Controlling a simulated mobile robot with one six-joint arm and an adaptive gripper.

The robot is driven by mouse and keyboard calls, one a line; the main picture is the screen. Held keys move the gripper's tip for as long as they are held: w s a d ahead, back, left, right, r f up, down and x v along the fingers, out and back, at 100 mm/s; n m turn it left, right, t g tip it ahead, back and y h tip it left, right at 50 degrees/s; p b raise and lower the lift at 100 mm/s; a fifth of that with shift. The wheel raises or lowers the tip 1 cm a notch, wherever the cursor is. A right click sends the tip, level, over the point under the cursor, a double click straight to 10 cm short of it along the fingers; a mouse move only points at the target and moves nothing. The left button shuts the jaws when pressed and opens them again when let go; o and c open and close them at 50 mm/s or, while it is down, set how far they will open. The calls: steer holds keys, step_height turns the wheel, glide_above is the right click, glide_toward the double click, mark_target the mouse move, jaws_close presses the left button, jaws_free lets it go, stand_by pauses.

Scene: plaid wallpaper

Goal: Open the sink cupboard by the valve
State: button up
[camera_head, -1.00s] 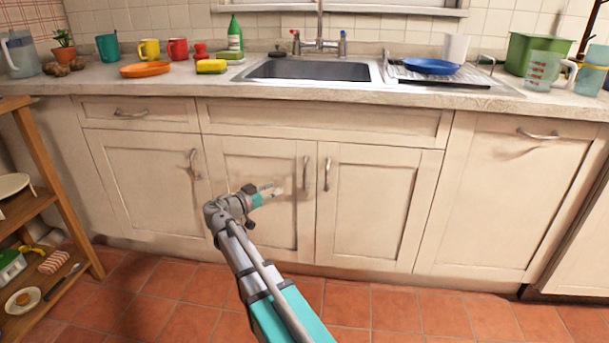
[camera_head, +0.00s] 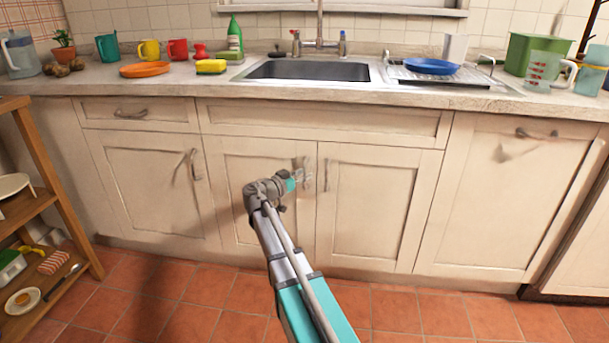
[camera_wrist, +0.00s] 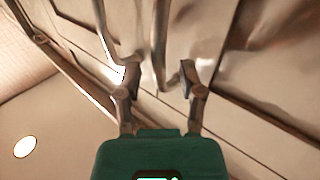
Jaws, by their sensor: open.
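The sink cupboard has two cream panel doors below the sink, a left door (camera_head: 255,205) and a right door (camera_head: 370,210), both closed. The left door's upright metal handle (camera_head: 306,165) is near its right edge and partly hidden by my gripper. The right door's handle (camera_head: 326,175) is just right of it. My gripper (camera_head: 304,178) is open at the left door's handle. In the wrist view my gripper (camera_wrist: 158,78) has its fingers apart, with a metal handle bar (camera_wrist: 159,45) ahead between the fingertips. I cannot tell whether they touch it. No valve is clearly visible.
The sink (camera_head: 310,70) and its tap (camera_head: 320,40) are above. A further door with a handle (camera_head: 194,165) is left, and a wide panel (camera_head: 520,200) is right. A wooden shelf (camera_head: 50,180) stands far left. The tiled floor (camera_head: 420,310) in front is clear.

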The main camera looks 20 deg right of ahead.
steer(key=shift+w+d, duration=0.1)
steer(key=shift+d, duration=0.3)
jaws_close()
